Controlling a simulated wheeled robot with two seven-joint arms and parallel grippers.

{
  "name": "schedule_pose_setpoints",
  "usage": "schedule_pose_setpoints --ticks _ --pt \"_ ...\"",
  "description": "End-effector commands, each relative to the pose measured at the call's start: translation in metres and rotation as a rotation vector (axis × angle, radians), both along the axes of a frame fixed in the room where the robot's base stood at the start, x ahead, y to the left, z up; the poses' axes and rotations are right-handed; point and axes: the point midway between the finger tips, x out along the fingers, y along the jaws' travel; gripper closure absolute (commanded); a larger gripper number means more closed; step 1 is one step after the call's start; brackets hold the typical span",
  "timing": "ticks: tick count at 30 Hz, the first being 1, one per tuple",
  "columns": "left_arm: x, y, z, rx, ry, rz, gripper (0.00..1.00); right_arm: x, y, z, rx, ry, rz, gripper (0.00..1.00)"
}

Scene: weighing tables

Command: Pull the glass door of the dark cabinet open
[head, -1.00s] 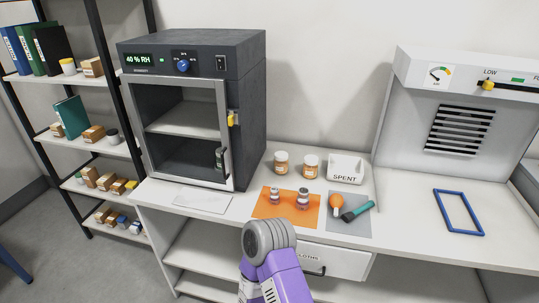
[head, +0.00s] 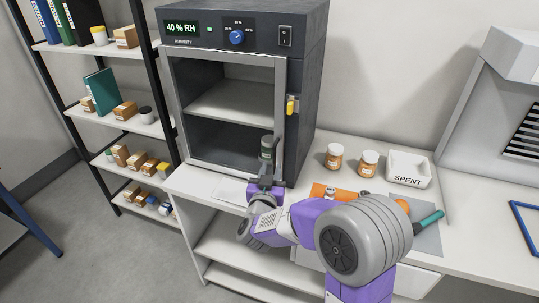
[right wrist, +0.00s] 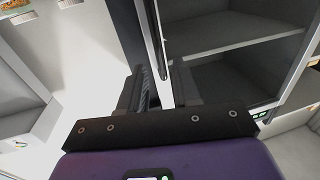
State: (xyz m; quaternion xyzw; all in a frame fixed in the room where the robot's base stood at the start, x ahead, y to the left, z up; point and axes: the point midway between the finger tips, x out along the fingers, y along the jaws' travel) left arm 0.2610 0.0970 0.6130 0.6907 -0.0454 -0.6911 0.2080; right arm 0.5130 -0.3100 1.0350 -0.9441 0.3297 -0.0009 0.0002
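The dark cabinet (head: 303,115) stands on the white table. Its glass door, with a light metal frame (head: 279,120), looks shut, and shelves show through the glass. My right gripper (head: 266,165) is at the dark handle at the lower right of the door and mostly hides it. In the right wrist view the fingers (right wrist: 160,90) stand apart, on either side of the handle area by the pale door frame (right wrist: 167,75). I cannot tell whether they touch the handle. My left gripper is out of view.
A yellow latch-like piece (head: 291,106) sits beside the door's right edge. A shelf rack (head: 130,122) stands left. Floor is clear in front.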

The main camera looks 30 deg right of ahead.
Motion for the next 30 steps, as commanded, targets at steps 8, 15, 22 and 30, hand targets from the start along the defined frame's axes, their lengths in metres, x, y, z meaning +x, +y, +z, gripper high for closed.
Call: schedule_pose_setpoints --ticks 8,15,22,30 --pt "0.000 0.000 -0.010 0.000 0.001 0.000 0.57 0.034 -0.027 -0.002 -0.003 0.001 -0.001 0.68" --pt "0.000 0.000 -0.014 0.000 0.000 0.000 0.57 0.052 -0.040 -0.002 -0.001 0.002 0.003 0.68" --pt "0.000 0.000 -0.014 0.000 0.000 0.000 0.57 0.054 -0.042 -0.001 0.000 0.003 0.004 0.68" --pt "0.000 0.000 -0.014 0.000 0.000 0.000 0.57 0.054 -0.042 -0.001 0.000 0.003 0.004 0.97"
